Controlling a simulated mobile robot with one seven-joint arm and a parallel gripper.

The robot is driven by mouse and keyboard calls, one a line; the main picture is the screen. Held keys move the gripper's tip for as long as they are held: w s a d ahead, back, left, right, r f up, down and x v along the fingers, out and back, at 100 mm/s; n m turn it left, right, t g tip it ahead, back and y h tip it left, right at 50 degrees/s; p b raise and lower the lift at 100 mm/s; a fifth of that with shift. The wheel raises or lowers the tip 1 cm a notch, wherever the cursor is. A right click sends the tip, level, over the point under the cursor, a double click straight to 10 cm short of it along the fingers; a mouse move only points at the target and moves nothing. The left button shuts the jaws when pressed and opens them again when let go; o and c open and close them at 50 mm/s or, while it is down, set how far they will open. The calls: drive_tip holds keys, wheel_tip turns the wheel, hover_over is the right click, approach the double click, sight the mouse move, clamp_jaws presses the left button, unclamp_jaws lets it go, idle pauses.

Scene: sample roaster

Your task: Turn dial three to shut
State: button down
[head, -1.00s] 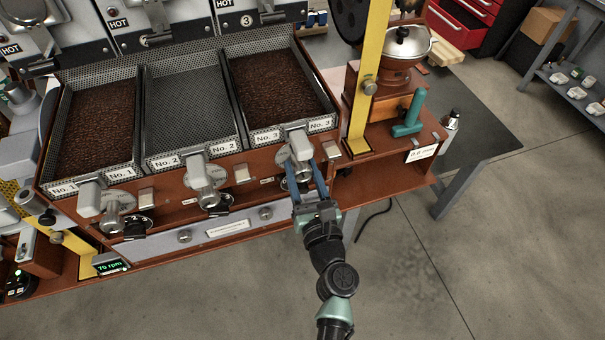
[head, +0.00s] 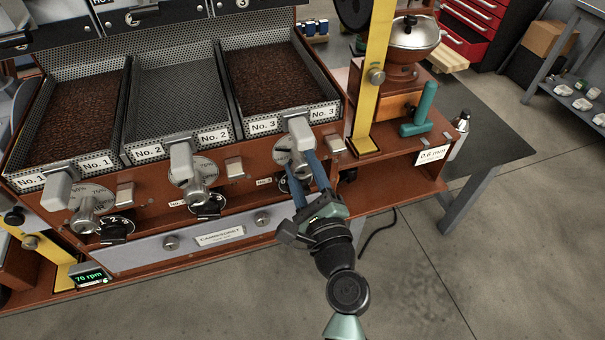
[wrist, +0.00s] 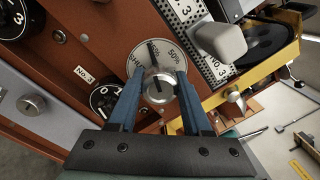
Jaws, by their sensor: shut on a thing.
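Dial three (head: 299,172) is a silver knob on a round scale plate, on the red-brown front panel below the No. 3 tray. A dark pointer bar runs up from the knob, left of the 50% mark. My gripper (head: 306,177) has its blue fingers on either side of the knob and is shut on it. In the wrist view, my fingertips (wrist: 158,84) hide the knob's sides and part of the plate.
The No. 3 tray handle (head: 301,131) juts out just above the dial. A black numbered selector (wrist: 104,98) sits close beside it in the wrist view. Open floor lies in front.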

drive_tip(key=n+b, duration=0.1)
drive_tip(key=n, duration=0.1)
drive_tip(key=n+b, duration=0.2)
drive_tip(key=n+y+b, duration=0.1)
drive_tip(key=n, duration=0.1)
drive_tip(key=shift+a+f, duration=0.1)
drive_tip(key=shift+f, duration=0.2)
drive_tip(key=n+b, duration=0.4)
drive_tip(key=n, duration=0.1)
drive_tip(key=shift+g, duration=0.3)
drive_tip(key=shift+r, duration=0.1)
drive_tip(key=shift+c, duration=1.8)
unclamp_jaws()
drive_tip(key=shift+r, duration=0.1)
drive_tip(key=shift+s, duration=0.1)
drive_tip(key=b+v, duration=0.1)
drive_tip(key=v, duration=1.1)
drive_tip(key=shift+s+d, duration=0.25)
drive_tip(key=shift+s, duration=0.1)
